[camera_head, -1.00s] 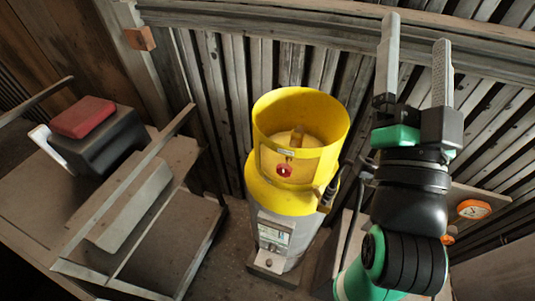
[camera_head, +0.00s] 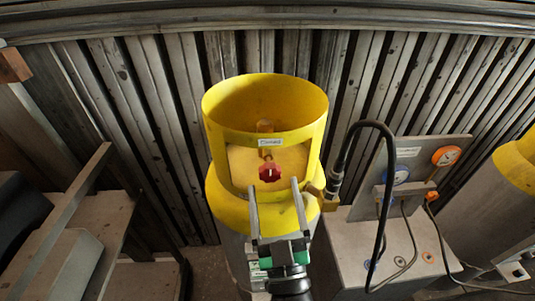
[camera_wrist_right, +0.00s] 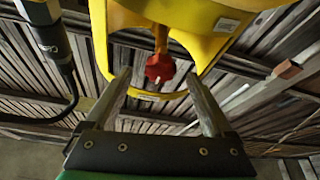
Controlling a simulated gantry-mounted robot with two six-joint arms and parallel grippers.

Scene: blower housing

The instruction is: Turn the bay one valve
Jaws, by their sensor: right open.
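The red valve knob (camera_head: 270,172) sits on a brass stem inside the cut-out of the yellow collar (camera_head: 222,150) on a gas cylinder. A small label is on the collar above the opening. My right gripper (camera_head: 274,184) is open in front of the knob, with one finger to each side and below it. In the right wrist view the red knob (camera_wrist_right: 160,68) shows ahead between the fingertips (camera_wrist_right: 158,82), and nothing is between the fingers. I cannot tell how far the fingertips are from the knob. My left gripper is not in view.
A black hose (camera_head: 388,190) loops from a fitting right of the collar. Another yellow-topped cylinder (camera_head: 520,165) is at the far right. Grey frames stand at left.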

